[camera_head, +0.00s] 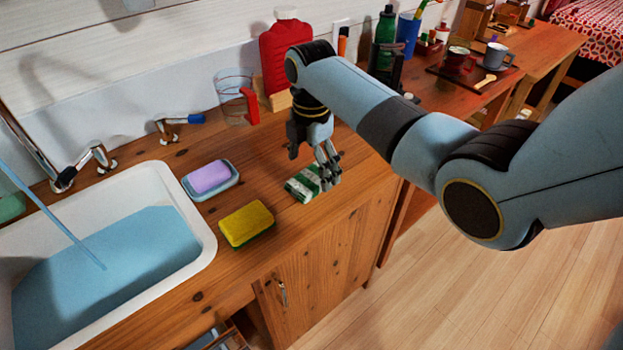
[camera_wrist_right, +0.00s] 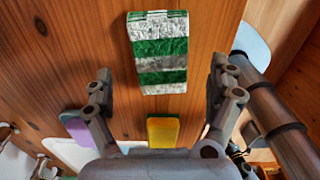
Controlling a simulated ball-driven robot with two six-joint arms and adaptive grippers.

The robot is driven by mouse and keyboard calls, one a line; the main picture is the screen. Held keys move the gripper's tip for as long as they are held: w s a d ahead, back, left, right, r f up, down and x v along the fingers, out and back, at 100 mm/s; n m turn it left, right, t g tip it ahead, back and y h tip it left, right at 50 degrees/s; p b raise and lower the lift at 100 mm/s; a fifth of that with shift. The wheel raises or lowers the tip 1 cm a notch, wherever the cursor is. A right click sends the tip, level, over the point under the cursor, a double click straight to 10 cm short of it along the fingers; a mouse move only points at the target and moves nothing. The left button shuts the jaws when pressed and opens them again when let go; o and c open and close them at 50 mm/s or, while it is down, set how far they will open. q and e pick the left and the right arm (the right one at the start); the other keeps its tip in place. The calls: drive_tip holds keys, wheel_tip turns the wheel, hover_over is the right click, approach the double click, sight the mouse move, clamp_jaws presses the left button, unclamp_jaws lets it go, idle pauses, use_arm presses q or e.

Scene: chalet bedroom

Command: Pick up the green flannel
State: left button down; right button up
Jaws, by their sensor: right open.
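The green flannel (camera_head: 301,186) is a folded cloth with green and white stripes, lying flat on the wooden counter near its right end. In the right wrist view the flannel (camera_wrist_right: 160,48) lies beyond the fingers, centred between them. My right gripper (camera_head: 318,168) hangs above the flannel in the head view and hides part of it. Its fingers (camera_wrist_right: 160,100) are spread apart with nothing between them. My left gripper does not show.
A yellow sponge (camera_head: 246,222) and a purple soap on a dish (camera_head: 209,178) lie left of the flannel, beside the water-filled sink (camera_head: 207,241). A glass (camera_head: 232,92) and a red bottle (camera_head: 284,50) stand behind. The counter (camera_head: 345,220) ends at the right.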

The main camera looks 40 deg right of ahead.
sight(312, 176)
drive_tip(key=shift+f, duration=1.5)
drive_tip(key=c, duration=1.1)
drive_tip(key=shift+r, duration=0.15)
